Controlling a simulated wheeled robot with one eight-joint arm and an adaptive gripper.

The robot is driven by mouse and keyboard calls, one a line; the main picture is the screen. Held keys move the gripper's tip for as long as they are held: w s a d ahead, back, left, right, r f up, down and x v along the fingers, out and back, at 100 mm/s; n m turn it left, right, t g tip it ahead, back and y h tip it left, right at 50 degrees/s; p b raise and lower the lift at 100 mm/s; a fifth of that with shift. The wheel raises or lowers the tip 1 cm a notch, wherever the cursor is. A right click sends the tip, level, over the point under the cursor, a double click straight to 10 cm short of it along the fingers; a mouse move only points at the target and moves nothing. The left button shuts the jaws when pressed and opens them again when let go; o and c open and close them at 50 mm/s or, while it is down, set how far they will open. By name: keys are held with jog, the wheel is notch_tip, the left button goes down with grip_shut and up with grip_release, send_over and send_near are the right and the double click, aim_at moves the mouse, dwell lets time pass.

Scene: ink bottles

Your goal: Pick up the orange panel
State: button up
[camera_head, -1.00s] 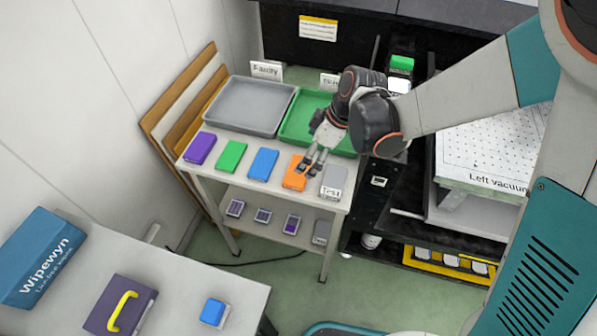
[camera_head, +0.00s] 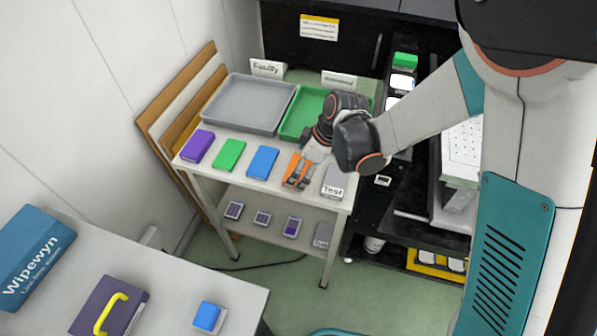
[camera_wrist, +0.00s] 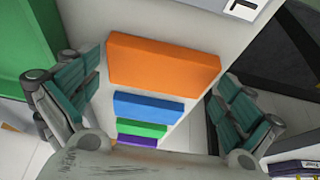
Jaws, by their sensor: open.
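The orange panel (camera_head: 298,170) lies on the white table between a blue panel (camera_head: 263,162) and a grey box labelled Test (camera_head: 335,181). My gripper (camera_head: 296,180) is at the orange panel in the head view and covers part of it.
A green panel (camera_head: 229,155) and a purple panel (camera_head: 197,146) continue the row to the left. A grey tray (camera_head: 222,123) and a green tray (camera_head: 289,124) stand behind the row. A blue Wipewyn box (camera_head: 32,258) is on another table at the lower left.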

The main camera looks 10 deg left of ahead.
jog(key=c, duration=0.8)
jog(key=shift+r, duration=0.1)
